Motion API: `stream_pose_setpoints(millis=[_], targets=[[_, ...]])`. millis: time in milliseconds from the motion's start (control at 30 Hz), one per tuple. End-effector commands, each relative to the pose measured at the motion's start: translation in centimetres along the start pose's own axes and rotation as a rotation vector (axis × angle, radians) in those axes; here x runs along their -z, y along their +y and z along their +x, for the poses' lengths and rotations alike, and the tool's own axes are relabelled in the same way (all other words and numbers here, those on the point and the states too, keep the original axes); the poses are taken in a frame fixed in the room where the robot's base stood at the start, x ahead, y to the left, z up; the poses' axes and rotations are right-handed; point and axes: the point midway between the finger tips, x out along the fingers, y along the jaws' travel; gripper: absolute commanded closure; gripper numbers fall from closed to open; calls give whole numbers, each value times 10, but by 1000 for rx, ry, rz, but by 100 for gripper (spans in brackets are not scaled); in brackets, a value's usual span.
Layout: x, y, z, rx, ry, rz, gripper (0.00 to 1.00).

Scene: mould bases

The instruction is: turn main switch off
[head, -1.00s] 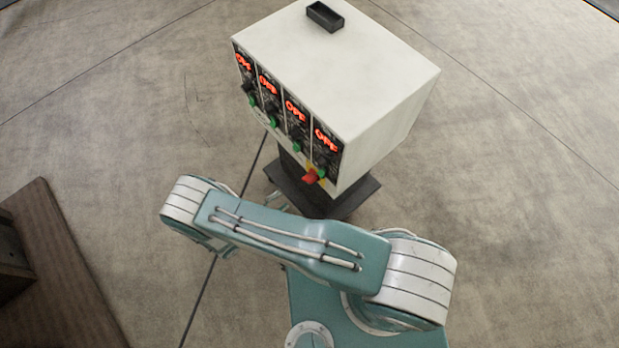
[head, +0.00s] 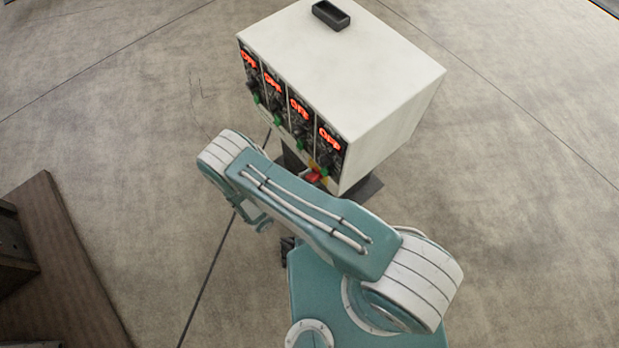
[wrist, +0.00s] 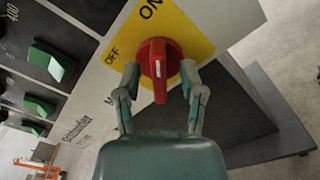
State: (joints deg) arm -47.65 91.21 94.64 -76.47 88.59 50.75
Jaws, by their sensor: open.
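The main switch is a red rotary knob (wrist: 158,62) on a yellow plate (wrist: 195,42) marked ON and OFF, in the wrist view. Its handle bar points down in the picture, toward my gripper. The red switch also shows small in the head view (head: 313,177), at the lower right of the control box's front. My gripper (wrist: 158,78) is open, with one fingertip on each side of the knob. I cannot tell whether the fingers touch it.
The white control box (head: 375,85) stands on a dark pedestal with a base plate (wrist: 265,125). Its front has green switches (wrist: 50,62) and red displays reading OFF (head: 329,138). A small black tray (head: 331,15) lies on top. A brown mat (head: 75,280) lies at left; open floor surrounds the box.

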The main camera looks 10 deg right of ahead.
Motion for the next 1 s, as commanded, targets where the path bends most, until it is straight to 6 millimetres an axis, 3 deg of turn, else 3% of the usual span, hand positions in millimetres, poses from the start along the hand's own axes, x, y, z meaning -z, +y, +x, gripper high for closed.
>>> stream_pose_setpoints(millis=[100,133,233,267,667,1000], targets=[[0,0,0,0,0,0,49],[0,0,0,0,0,0,53],[0,0,0,0,0,0,98],[0,0,0,0,0,0,100],[0,0,0,1,0,-22,100],[0,0,0,2,0,-206,100]])
